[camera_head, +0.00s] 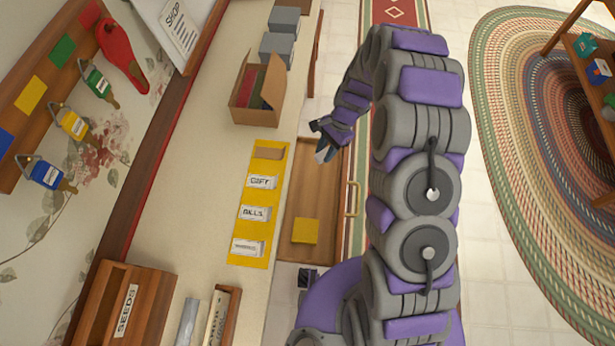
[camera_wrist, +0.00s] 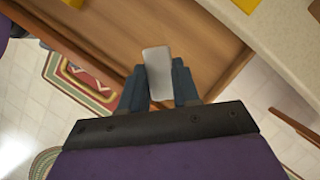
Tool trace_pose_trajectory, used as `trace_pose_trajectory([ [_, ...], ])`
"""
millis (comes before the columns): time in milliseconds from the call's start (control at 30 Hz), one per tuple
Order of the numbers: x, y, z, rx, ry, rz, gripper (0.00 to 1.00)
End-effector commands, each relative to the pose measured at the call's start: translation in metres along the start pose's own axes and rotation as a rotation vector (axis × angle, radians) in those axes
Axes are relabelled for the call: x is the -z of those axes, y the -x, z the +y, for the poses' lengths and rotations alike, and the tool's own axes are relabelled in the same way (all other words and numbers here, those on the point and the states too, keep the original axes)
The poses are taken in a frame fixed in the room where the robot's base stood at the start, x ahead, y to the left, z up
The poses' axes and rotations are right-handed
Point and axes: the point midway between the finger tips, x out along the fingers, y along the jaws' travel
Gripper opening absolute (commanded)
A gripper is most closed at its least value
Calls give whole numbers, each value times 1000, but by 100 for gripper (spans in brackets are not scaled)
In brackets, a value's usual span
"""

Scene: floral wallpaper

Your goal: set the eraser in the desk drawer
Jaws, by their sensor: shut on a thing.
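The eraser (camera_wrist: 158,78) is a light grey block with rounded corners, seen in the wrist view. My gripper (camera_wrist: 159,70) is shut on it, with one dark finger on each side. In the head view my gripper (camera_head: 325,150) hangs over the far part of the open desk drawer, and a small pale end shows at its fingers. The desk drawer (camera_head: 300,190) is brown wood with a brass handle, pulled out from the desk. Its bottom also shows beneath the eraser in the wrist view (camera_wrist: 205,50). The gap between eraser and drawer bottom is hard to judge.
A yellow block (camera_head: 305,231) lies in the drawer's near part. On the desk (camera_head: 195,170) are a yellow labelled strip (camera_head: 250,222), an open cardboard box (camera_head: 258,92), grey boxes (camera_head: 277,48) and a wooden seeds box (camera_head: 125,308). The drawer's middle looks clear.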

Motion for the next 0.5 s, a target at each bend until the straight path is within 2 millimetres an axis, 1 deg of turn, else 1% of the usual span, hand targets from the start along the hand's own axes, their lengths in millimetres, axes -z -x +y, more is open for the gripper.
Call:
trace_pose_trajectory([
  [33, 4, -10, 0, -2, -1, -1, 2],
  [200, 16, -39, 0, -2, -1, 1, 2],
  [367, 21, -51, 0, -1, -1, 1, 2],
  [500, 28, -67, 0, -1, -2, 0, 2],
])
